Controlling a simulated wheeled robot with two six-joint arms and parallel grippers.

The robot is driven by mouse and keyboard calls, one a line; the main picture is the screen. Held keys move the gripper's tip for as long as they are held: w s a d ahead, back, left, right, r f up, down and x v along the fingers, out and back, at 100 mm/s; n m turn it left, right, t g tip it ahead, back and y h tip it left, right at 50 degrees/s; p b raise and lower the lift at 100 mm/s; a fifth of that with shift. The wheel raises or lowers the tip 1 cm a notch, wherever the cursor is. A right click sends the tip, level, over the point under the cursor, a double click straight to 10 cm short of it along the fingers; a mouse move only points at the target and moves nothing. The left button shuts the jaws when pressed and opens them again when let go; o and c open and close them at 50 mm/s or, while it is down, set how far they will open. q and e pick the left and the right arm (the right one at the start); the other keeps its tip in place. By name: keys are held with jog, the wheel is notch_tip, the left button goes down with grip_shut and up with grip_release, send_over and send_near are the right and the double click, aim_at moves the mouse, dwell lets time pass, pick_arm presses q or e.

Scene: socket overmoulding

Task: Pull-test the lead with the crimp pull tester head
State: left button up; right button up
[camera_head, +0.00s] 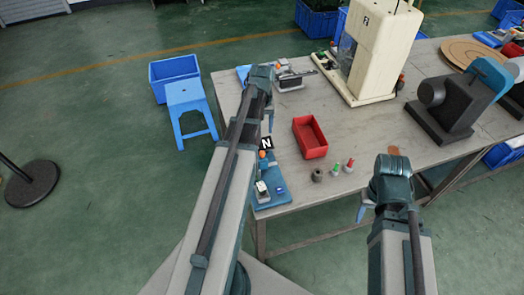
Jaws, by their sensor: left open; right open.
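A blue-based device (272,188) with an orange knob and a dark label reading N stands at the table's near left corner; it looks like the pull tester, partly hidden behind my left arm. I cannot make out its head clearly or pick out the lead. My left gripper (244,74) is at the table's far left edge, beyond the device, mostly hidden by its own wrist; it is open. My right gripper (363,210) hangs off the table's near edge, right of the device, with only a blue finger part showing; it is open. Neither visibly holds anything.
An empty-looking red bin (310,137) stands mid-table, with a grey round part (317,175) and small red and green-topped items (343,166) nearby. A grey fixture (290,79), cream machine (380,50) and dark machine (450,105) stand behind. A blue stool (190,98) is left.

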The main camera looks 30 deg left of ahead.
aim_at(262, 152)
pick_arm(q)
notch_tip(262, 152, down, 14)
jog(key=b, duration=1.3)
jog(key=shift+r+b, duration=0.1)
jog(key=shift+b, duration=0.2)
grip_shut()
dwell(0.6)
